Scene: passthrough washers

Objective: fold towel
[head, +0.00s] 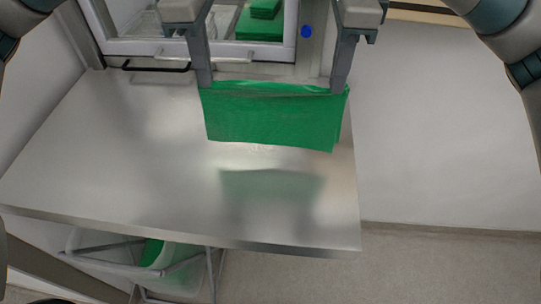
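A green towel (270,117) hangs between my two grippers above the steel table, as a wide, short rectangle. It appears folded, with layered edges at its top and right side. My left gripper (203,84) is shut on its top left corner. My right gripper (338,89) is shut on its top right corner. The towel's lower edge seems clear of the table, and a dark green reflection lies below it.
The steel table (130,160) is bare in front and to the left. Behind it, a framed window (205,48) shows stacked green towels (260,22) beyond. A bin (185,278) with green cloth stands under the table's front edge.

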